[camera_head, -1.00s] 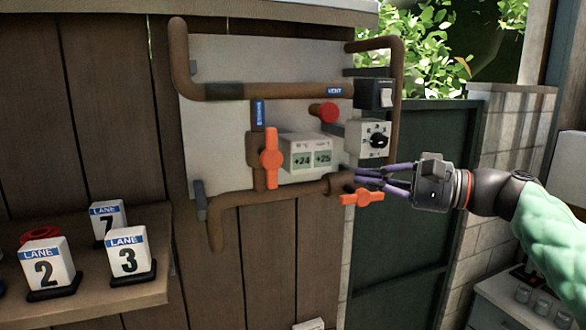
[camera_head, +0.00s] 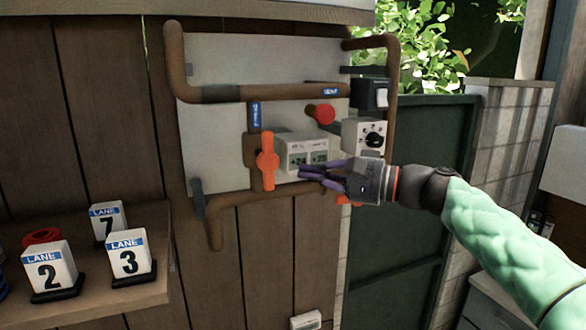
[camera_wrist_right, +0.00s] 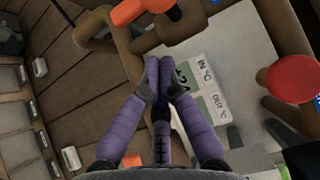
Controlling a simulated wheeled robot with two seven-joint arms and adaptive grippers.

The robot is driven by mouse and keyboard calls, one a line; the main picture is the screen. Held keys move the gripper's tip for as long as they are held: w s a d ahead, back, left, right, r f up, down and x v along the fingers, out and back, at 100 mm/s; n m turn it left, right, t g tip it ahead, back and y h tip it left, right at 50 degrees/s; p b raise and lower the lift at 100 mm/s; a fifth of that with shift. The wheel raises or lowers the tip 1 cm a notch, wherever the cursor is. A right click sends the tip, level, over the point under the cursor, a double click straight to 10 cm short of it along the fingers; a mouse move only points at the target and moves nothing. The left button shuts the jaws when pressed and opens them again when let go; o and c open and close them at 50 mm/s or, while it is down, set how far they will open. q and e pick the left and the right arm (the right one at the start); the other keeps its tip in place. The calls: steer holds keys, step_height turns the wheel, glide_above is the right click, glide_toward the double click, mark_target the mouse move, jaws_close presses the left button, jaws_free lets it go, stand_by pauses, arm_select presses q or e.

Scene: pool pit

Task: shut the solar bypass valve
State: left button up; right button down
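An orange lever valve (camera_head: 267,160) sits on the short vertical pipe, its handle upright along that pipe. A blue label (camera_head: 255,115) above it is too small to read surely. The lever also shows at the top of the right wrist view (camera_wrist_right: 140,10). My right gripper (camera_head: 304,172) is in front of the thermometer box, right of the lever and apart from it. Its purple fingers meet at the tips, empty, in the right wrist view (camera_wrist_right: 159,68). A second orange lever (camera_head: 345,201) is mostly hidden behind my right gripper. My left gripper is out of view.
The thermometer box (camera_head: 306,150) lies behind the fingers. A red knob (camera_head: 325,114), a dial box (camera_head: 365,138) and a black switch box (camera_head: 371,94) are close by on the right. A shelf (camera_head: 140,298) with lane markers stands at lower left.

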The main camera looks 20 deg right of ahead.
mark_target(264, 157)
steer(key=a, duration=0.4)
steer(key=shift+p, duration=0.4)
